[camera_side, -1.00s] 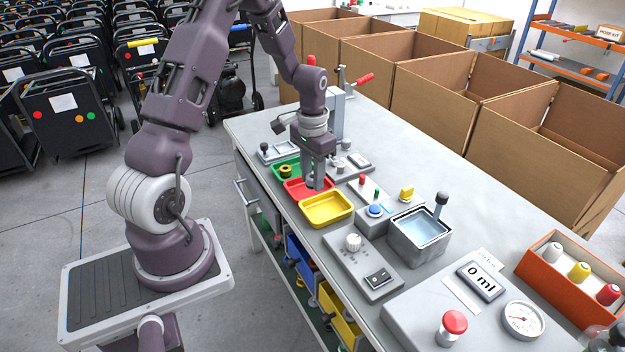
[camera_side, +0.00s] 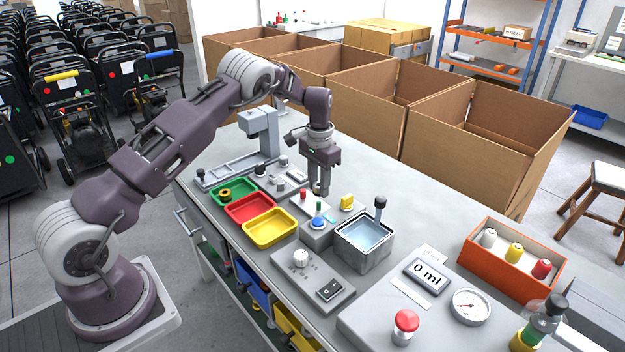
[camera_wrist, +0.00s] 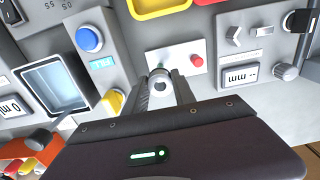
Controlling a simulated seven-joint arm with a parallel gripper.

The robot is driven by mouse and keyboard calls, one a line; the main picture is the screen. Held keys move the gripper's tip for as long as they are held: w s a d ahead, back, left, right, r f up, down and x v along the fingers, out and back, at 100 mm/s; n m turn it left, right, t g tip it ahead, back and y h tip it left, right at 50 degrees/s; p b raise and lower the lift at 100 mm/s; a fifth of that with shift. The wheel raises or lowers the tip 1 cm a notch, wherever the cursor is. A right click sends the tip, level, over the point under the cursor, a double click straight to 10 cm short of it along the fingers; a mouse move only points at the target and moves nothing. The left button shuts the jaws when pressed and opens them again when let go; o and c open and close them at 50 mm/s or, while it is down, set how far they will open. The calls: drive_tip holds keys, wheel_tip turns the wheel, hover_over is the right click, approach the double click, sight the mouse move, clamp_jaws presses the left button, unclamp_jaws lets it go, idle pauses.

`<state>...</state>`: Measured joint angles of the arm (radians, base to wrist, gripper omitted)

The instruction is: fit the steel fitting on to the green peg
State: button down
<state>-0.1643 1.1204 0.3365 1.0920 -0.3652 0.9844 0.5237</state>
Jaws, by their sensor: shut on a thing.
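My gripper (camera_side: 319,190) is shut on the steel fitting, with its fingers pointing down over the small peg plate. The fitting (camera_wrist: 159,82) shows in the wrist view as a pale ring with a dark centre between the fingertips. In the side view it is small and largely covered by the fingers. The green peg (camera_side: 319,207) shows just below and in front of the fingers in the side view. The red peg (camera_wrist: 196,60) stands on the same plate, right of the fitting.
A blue-button box (camera_side: 320,224) and a water tank (camera_side: 364,256) stand close in front. Green (camera_side: 222,189), red (camera_side: 251,208) and yellow (camera_side: 270,240) trays lie to the left. A grey press (camera_side: 262,122) stands behind. Cardboard boxes (camera_side: 440,147) line the bench's far side.

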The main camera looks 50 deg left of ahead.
drive_tip(key=shift+f, duration=1.25)
drive_tip(key=shift+f, duration=0.1)
drive_tip(key=shift+f, duration=1.5)
drive_tip(key=shift+f, duration=0.1)
drive_tip(key=shift+r, duration=2.45)
drive_tip(key=shift+a, duration=0.1)
